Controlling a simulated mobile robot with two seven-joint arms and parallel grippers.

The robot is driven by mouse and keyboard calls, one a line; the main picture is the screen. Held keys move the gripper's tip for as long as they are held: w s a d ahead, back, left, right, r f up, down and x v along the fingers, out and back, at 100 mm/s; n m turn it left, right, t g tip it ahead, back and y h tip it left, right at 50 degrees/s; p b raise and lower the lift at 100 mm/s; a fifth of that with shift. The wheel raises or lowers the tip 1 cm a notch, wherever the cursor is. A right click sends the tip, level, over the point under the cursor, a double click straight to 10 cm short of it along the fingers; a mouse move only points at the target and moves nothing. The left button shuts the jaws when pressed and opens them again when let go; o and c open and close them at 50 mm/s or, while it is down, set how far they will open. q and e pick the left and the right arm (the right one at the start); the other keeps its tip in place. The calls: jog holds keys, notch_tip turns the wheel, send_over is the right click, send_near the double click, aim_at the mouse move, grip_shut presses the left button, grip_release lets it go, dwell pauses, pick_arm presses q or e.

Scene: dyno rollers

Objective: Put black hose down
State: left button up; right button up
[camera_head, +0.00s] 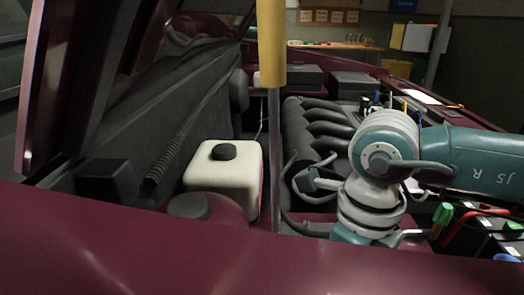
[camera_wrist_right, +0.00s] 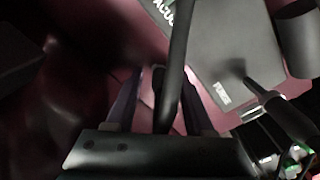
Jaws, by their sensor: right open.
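In the right wrist view, my right gripper (camera_wrist_right: 160,88) is open, with its two dark fingers pointing away from the camera. A black hose (camera_wrist_right: 179,45) runs down the picture and crosses the space between the fingers; I cannot tell whether it touches either finger. In the head view, my right arm reaches in from the right. My left gripper is not in view.
A white tank (camera_head: 225,178) with a black cap stands left of my right arm. A grey rod with a yellow sleeve (camera_head: 271,45) rises between them. Dark red bodywork (camera_head: 150,250) borders the front. Bottles and tools crowd the right.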

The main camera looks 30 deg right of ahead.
jog(key=shift+r, duration=0.35)
notch_tip(320, 180, up, 12)
jog(key=p, duration=0.3)
jog(key=shift+f, duration=0.2)
